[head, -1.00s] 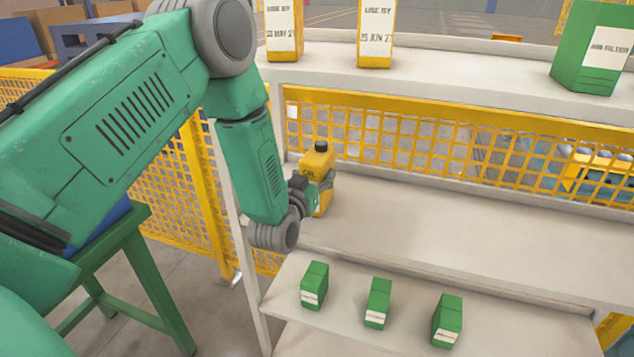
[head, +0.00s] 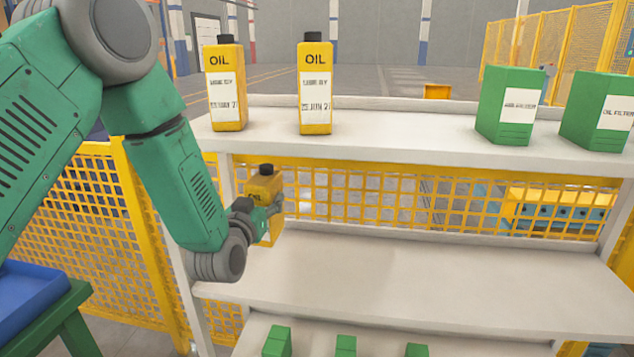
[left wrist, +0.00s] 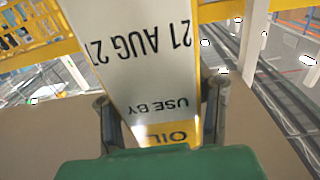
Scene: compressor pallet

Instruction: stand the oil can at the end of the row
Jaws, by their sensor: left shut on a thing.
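The oil can (head: 262,187) is yellow with a black cap and stands upright in my left gripper (head: 272,209), at the left end of the middle shelf (head: 400,275). I cannot tell whether its base touches that shelf. In the left wrist view both fingers (left wrist: 163,115) close on the can's sides, and its white label (left wrist: 145,55) reads "USE BY 21 AUG 27", upside down. Two more yellow oil cans stand upright on the top shelf, a left one (head: 226,85) and a right one (head: 315,85), with a gap between them. My right gripper is out of view.
Two green filter boxes, one (head: 510,105) left of the other (head: 598,112), stand at the top shelf's right. The top shelf (head: 405,130) is clear between cans and boxes. Small green boxes (head: 345,346) sit on the lower shelf. Yellow mesh (head: 390,205) backs the middle shelf.

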